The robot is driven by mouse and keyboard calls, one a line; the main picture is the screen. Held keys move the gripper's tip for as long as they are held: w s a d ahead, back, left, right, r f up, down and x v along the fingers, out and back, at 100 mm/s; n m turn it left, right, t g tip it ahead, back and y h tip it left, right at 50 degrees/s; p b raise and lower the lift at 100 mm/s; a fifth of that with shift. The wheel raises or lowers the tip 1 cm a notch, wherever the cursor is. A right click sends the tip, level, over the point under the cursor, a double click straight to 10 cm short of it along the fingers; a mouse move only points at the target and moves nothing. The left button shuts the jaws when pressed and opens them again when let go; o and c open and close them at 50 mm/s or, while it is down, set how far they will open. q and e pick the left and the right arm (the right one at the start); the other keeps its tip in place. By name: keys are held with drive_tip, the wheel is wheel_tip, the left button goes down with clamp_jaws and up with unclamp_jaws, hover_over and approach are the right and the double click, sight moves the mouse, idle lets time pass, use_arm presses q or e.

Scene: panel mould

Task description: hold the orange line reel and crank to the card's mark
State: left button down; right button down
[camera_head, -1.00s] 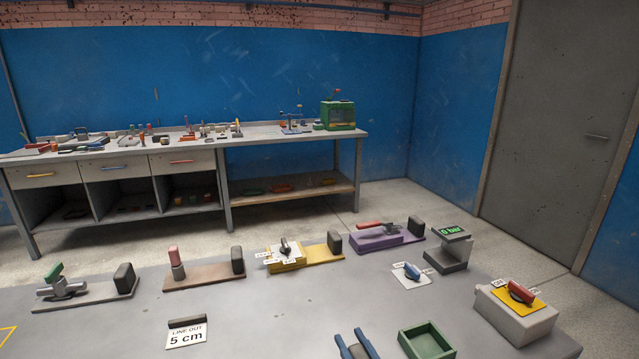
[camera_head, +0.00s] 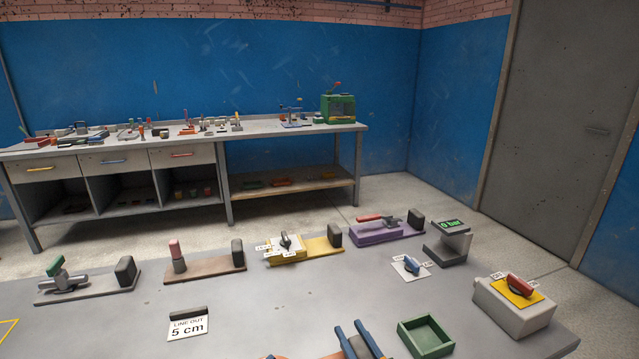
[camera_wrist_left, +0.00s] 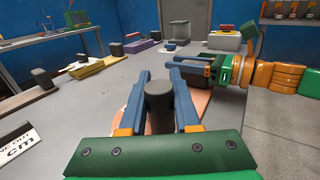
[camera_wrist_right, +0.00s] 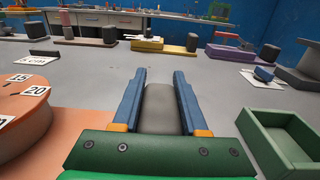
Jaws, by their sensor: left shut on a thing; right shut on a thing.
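The orange reel (camera_wrist_right: 22,112) shows at the left of the right wrist view, with white number tags such as 15 and 20 on it. It sits on an orange base (camera_wrist_right: 88,118). My right gripper (camera_wrist_right: 159,78) is shut on a grey block (camera_wrist_right: 162,108) beside the reel; it also shows at the bottom of the head view (camera_head: 352,328). My left gripper (camera_wrist_left: 160,76) is shut on a dark upright knob (camera_wrist_left: 159,108) above the orange surface (camera_wrist_left: 202,106). The card (camera_head: 187,327) reads "LINE OUT 5 cm". The reel is mostly cut off in the head view.
A green tray (camera_head: 426,337) stands close right of my right gripper. A grey box with a red handle (camera_head: 515,306) is farther right. Yellow (camera_head: 318,246) and purple (camera_head: 375,234) fixtures line the table's far side. The table around the card is clear.

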use_arm(q)
drive_tip(key=shift+a+m+g+h, duration=0.2)
drive_tip(key=shift+m+g+h, duration=0.7)
drive_tip(key=shift+g+h, duration=0.15)
drive_tip(key=shift+a+m+g+h, duration=0.15)
drive_tip(key=shift+m+g+h, duration=0.8)
drive_tip(key=shift+g, duration=0.1)
drive_tip(key=c, duration=0.6)
unclamp_jaws()
drive_tip(key=v, duration=1.2)
drive_tip(key=shift+a, duration=0.1)
drive_tip(key=shift+w, duration=0.1)
